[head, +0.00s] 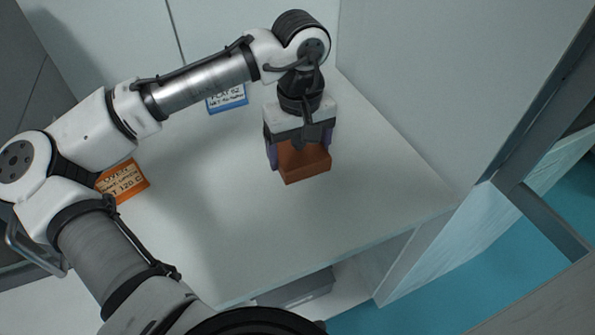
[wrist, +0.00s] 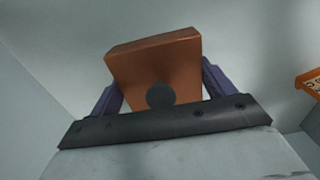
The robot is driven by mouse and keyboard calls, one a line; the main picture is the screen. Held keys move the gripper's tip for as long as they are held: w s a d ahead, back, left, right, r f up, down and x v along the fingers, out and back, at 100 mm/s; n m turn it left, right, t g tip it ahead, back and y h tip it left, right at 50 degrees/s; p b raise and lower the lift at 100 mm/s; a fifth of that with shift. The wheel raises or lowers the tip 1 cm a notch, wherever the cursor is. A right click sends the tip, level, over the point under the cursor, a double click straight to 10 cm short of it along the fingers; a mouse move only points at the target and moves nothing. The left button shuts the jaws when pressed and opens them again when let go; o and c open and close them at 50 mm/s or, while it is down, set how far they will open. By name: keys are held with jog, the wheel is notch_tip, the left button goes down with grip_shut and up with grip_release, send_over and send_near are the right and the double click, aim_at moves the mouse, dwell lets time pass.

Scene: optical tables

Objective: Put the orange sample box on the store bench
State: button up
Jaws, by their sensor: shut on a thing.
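The orange sample box (head: 307,164) is between the fingers of my gripper (head: 299,155) in the head view. My gripper points down over the right part of a white bench (head: 230,240) and is shut on the box. From this angle I cannot tell whether the box touches the bench top or hangs just above it. In the wrist view the box (wrist: 157,72) sits between the two purple fingers (wrist: 160,95), slightly tilted in the picture, with a dark round spot on its near face.
An orange sign (head: 124,183) stands at the bench's left, partly behind my arm. A blue sign (head: 228,98) stands at the back. A pale wall (head: 420,80) closes the right side. The bench's front and middle are clear. A grey object (head: 298,288) is below the front edge.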

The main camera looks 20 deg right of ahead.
aim_at(299, 187)
jog(key=shift+f, duration=3.8)
jog(key=o, duration=1.1)
jog(key=shift+f, duration=0.1)
notch_tip(299, 187, up, 12)
jog(key=shift+r, duration=0.15)
